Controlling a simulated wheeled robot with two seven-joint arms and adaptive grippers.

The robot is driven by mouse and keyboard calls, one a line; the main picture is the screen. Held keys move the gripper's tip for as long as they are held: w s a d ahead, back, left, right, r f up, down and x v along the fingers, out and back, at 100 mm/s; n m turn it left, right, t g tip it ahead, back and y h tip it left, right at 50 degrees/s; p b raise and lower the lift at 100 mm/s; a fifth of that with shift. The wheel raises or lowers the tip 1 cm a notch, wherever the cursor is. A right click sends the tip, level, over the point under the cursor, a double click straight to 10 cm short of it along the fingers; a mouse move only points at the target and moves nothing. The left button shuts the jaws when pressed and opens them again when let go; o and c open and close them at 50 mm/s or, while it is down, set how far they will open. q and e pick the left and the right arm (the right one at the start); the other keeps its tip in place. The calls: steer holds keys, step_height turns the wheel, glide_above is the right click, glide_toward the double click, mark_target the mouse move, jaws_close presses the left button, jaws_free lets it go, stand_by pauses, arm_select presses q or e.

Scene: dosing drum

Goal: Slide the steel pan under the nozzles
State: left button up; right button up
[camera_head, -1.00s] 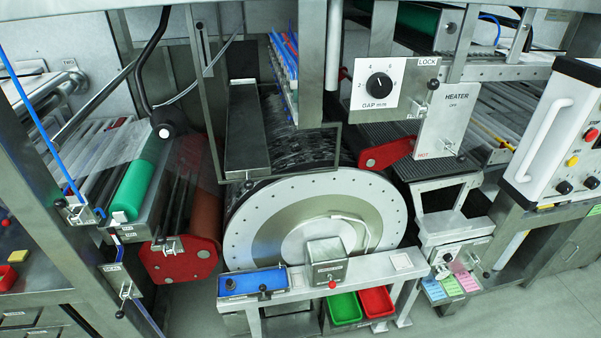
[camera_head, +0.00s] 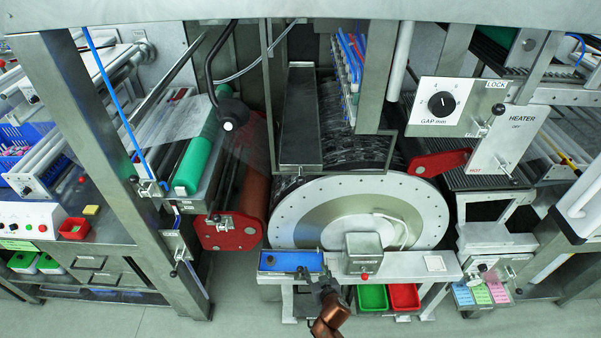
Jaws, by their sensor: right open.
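The steel pan (camera_head: 299,118) is a long, narrow grey tray lying over the left part of the dark drum (camera_head: 352,155). The nozzles, with blue and red tubes (camera_head: 350,55), hang in a row to the right of the pan, behind a steel frame. The pan is beside the nozzle row, not below it. My right gripper (camera_head: 304,272) is at the bottom middle, in front of the blue tray on the front bench, well short of the pan. It is open, small and dark, and seems empty. My left gripper is out of view.
The front bench (camera_head: 400,268) bears a blue tray (camera_head: 290,261) and a steel box (camera_head: 364,252). Green (camera_head: 373,297) and red (camera_head: 404,296) bins sit below. A red roller bracket (camera_head: 229,231) stands left of the drum. Steel posts flank the machine.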

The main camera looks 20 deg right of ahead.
steer(key=w+a+r+m+t+p, duration=0.1)
steer(key=w+r+t, duration=0.1)
steer(key=r, duration=0.8)
steer(key=w+a+r+t+p, duration=0.1)
steer(key=w+r+p, duration=0.15)
steer(key=r, duration=0.85)
steer(key=m+t+h+p, duration=0.1)
steer(key=m+t, duration=0.1)
steer(key=t, duration=0.1)
glide_toward(302, 184)
steer(key=w, duration=0.4)
steer(key=shift+w+d+f, duration=0.1)
steer(key=shift+w, duration=0.1)
steer(key=w, duration=0.2)
steer(key=w+p, duration=0.1)
steer(key=w, duration=0.2)
steer(key=w+p, duration=0.1)
steer(key=w, duration=0.1)
steer(key=shift+w+d+f, duration=0.1)
steer(key=shift+w+d, duration=0.1)
steer(key=shift+d, duration=0.1)
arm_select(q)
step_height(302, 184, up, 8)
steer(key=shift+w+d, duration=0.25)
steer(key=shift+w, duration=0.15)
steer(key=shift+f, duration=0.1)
arm_select(e)
steer(key=shift+c, duration=0.4)
